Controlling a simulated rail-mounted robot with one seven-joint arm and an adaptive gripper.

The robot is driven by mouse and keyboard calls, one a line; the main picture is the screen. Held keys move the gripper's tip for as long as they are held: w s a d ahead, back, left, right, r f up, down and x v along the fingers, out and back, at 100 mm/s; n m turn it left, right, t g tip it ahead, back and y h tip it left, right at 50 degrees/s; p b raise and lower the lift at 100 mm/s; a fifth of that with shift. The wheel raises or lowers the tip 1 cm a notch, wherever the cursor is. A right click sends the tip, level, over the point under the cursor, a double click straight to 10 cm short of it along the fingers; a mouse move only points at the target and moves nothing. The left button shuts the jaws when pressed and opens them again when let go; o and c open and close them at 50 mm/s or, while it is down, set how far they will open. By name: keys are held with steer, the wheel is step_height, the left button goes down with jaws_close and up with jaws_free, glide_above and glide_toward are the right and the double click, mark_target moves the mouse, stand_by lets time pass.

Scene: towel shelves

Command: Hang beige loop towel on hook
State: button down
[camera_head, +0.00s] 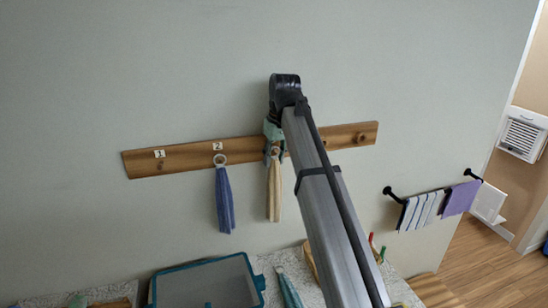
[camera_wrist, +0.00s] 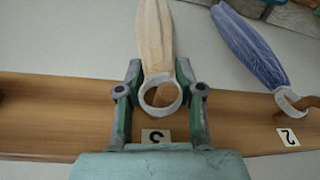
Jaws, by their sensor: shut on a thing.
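The beige loop towel (camera_head: 274,192) hangs straight down in front of the wall, below my gripper (camera_head: 273,150). In the wrist view, my gripper (camera_wrist: 159,75) is shut on the beige towel (camera_wrist: 157,32) near its white ring (camera_wrist: 148,106), with a finger on each side. The ring lies in front of the wooden hook board (camera_head: 190,156), just beyond the label 3 (camera_wrist: 156,136). Wood shows through the ring; I cannot tell whether a peg passes through it. In the head view, my arm hides label 3 and its hook.
A blue towel (camera_head: 224,200) hangs by its ring on hook 2, close left of the beige one. Hook 1 (camera_head: 160,165) is bare. A teal bin (camera_head: 205,283) stands on the counter below. A black rail (camera_head: 428,193) with striped and purple towels is at right.

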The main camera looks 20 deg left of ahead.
steer(key=c, duration=0.7)
jaws_free()
steer(key=shift+o, duration=0.2)
